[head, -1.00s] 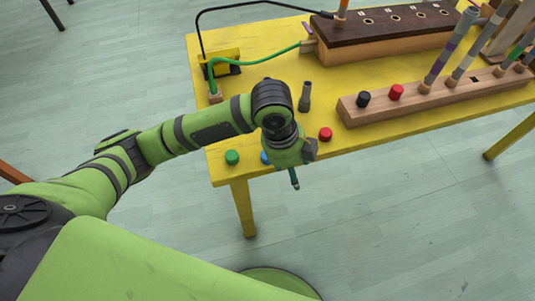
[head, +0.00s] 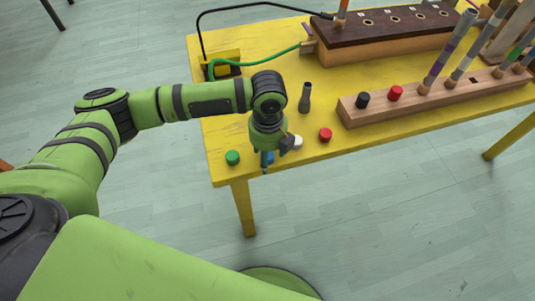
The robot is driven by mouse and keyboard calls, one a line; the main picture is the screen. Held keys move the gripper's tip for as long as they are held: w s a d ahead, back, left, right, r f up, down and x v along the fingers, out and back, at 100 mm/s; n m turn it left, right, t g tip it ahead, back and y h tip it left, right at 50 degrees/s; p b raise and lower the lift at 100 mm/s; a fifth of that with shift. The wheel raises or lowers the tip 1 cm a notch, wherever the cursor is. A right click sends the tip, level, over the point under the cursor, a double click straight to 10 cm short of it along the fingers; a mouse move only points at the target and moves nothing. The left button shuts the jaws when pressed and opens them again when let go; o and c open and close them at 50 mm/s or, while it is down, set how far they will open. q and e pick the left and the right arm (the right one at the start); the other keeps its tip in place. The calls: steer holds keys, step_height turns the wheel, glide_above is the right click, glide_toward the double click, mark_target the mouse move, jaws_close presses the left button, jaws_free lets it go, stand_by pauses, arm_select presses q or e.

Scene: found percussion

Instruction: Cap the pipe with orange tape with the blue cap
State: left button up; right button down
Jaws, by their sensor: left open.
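The blue cap (head: 270,157) sits near the front edge of the yellow table, mostly hidden by my left gripper. My left gripper (head: 267,166) points down at the cap, its fingers open; whether they touch the cap is not clear. A pipe with an orange band (head: 342,14) stands upright at the left end of the dark-topped box, its top cut off by the picture edge. My right gripper does not show.
On the yellow table (head: 240,110), a green cap (head: 232,158) lies left of my gripper, a white cap (head: 297,142) and red cap (head: 325,135) right. A dark grey peg (head: 305,98) stands behind. A wooden rack (head: 440,97) holds pipes and caps; the dark-topped box (head: 390,32) is at the back.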

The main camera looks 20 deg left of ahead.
arm_select(q)
steer(key=c, duration=0.7)
